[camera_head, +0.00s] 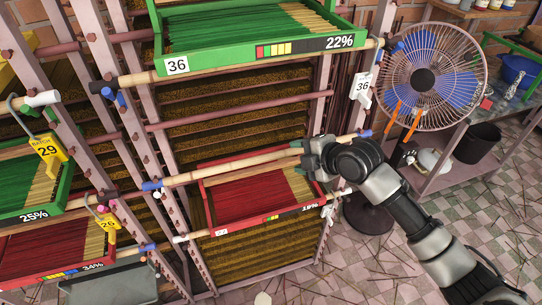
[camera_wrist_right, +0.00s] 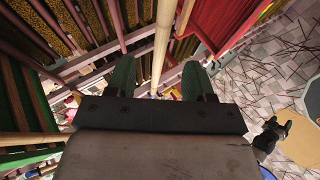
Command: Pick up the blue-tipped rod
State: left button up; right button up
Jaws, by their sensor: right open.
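A pale bamboo rod with blue tips (camera_head: 225,172) runs under the green tray level, across the front of the rack, slightly above the red tray. Blue shows at its left end and near its right end. My right gripper (camera_head: 302,153) is at the rod's right part, above the red tray's right corner. In the right wrist view, its two green fingers are spread apart, and a pale rod (camera_wrist_right: 163,45) runs lengthwise through the gap between them. I cannot tell whether the fingers touch it.
A red tray (camera_head: 258,224) of sticks sits below the rod, and a green tray (camera_head: 250,56) above. Another bamboo rod (camera_head: 225,73) crosses under the green tray. A fan (camera_head: 430,75) stands right of the rack. Sticks litter the tiled floor (camera_head: 440,205).

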aim_at(278, 156)
jog(key=p+x, duration=0.2)
jog(key=x, duration=0.4)
jog(key=shift+a+f, duration=0.2)
jog(key=shift+a, duration=0.15)
jog(key=shift+w+a+f, duration=0.3)
jog(key=shift+w+f, duration=0.1)
jog(key=shift+f, duration=0.05)
jog(key=shift+c, duration=0.2)
grip_shut()
